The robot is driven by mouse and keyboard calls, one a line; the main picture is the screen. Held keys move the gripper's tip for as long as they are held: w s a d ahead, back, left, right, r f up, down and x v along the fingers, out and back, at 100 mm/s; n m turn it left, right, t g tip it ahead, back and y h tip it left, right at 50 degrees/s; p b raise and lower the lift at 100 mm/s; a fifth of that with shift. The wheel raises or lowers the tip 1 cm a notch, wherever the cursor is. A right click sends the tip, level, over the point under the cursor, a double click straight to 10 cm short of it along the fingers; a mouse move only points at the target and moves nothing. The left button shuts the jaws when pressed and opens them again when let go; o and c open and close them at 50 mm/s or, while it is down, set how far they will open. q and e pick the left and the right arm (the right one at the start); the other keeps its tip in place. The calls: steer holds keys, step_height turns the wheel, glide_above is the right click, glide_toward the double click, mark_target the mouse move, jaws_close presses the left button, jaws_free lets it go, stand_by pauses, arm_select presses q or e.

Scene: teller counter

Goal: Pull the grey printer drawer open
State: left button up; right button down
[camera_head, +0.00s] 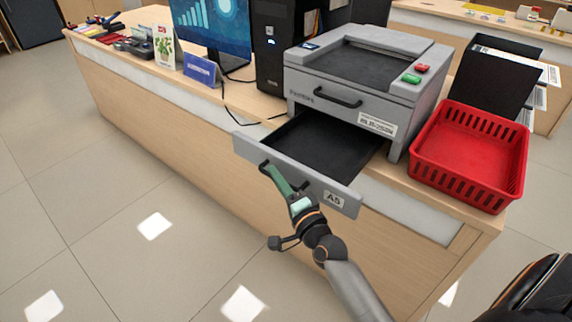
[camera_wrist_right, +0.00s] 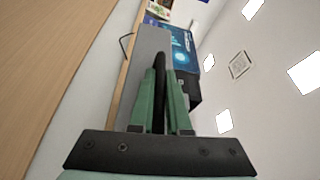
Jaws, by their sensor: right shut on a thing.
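The grey printer (camera_head: 363,75) stands on the counter in the head view. Its lower drawer (camera_head: 297,172), with a grey front marked A5, is pulled well out past the counter edge, and its dark inside shows empty. My right gripper (camera_head: 268,167) is at the left part of the drawer front, shut on the dark drawer handle. In the right wrist view, the green fingers close around the black handle (camera_wrist_right: 159,90), with the grey drawer front (camera_wrist_right: 146,75) beside it. My left gripper is not in view.
A red basket (camera_head: 470,155) stands right of the printer near the counter edge. A black computer tower (camera_head: 278,45), a monitor (camera_head: 208,25) and a blue sign (camera_head: 200,69) stand to the left. The floor in front of the counter (camera_head: 130,190) is clear.

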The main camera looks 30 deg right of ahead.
steer(key=shift+s+a, duration=0.35)
steer(key=shift+a, duration=0.5)
steer(key=c, duration=0.9)
jaws_free()
steer(key=shift+s, duration=0.1)
steer(key=s, duration=0.8)
steer(key=s+f, duration=0.1)
steer(key=s, duration=0.3)
steer(key=shift+s+p, duration=0.15)
steer(key=shift+p, duration=0.15)
